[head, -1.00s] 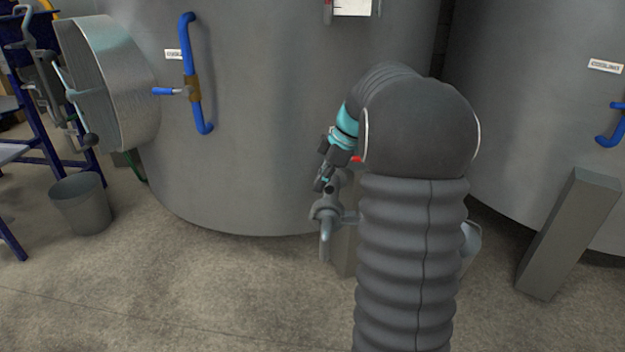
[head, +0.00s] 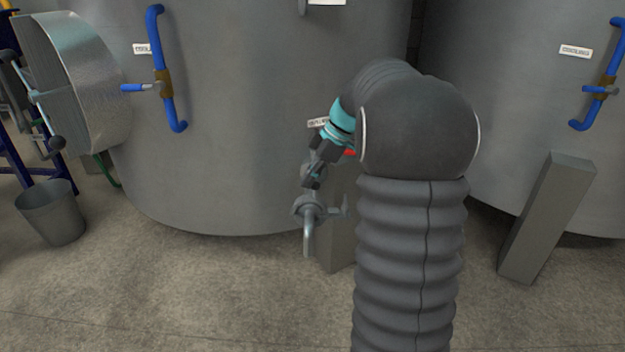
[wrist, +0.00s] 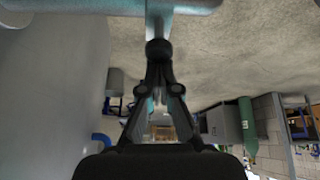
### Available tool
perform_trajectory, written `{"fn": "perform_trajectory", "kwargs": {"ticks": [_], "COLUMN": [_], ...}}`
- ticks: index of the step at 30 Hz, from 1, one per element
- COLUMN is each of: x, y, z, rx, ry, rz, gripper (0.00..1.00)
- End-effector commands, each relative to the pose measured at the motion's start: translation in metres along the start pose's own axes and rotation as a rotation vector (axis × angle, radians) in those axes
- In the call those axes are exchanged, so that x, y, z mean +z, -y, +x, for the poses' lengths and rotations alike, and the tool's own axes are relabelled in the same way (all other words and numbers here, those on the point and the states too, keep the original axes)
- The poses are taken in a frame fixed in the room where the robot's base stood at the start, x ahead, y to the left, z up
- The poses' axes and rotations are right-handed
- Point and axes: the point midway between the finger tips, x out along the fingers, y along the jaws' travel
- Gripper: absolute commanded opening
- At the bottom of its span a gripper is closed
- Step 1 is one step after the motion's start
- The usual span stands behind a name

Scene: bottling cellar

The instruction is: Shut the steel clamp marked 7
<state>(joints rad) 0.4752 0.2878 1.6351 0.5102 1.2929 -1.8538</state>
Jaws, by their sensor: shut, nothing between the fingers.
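A steel pipe fitting with a downturned spout (head: 309,232) sticks out low from the front of the middle tank. A small wing-like steel part (head: 342,208) shows at its right, which may be the clamp. I cannot read a 7 anywhere. My gripper (head: 312,181) is shut and empty, pointing down just above the fitting. In the wrist view the shut fingertips (wrist: 158,50) are close to a steel stem (wrist: 158,20) below a thick steel cross pipe (wrist: 110,4). I cannot tell whether they touch. My arm hides part of the area to the right.
The big grey tank (head: 225,150) stands right behind the fitting. A slanted grey post (head: 545,220) is at right. A round steel door (head: 85,85) stands open at left, with a bucket (head: 50,213) below. The concrete floor in front is clear.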

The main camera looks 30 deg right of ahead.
Motion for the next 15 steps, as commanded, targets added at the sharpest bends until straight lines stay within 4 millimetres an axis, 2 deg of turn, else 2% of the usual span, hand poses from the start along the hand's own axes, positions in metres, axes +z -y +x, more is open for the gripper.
{"fn": "perform_trajectory", "kwargs": {"ticks": [9, 15], "x": [0.001, -0.025], "y": [0.001, 0.003], "z": [0.001, 0.008], "rx": [-0.002, -0.001], "ry": [0.004, 0.002], "rz": [0.005, 0.0], "gripper": [0.0, 0.0]}}
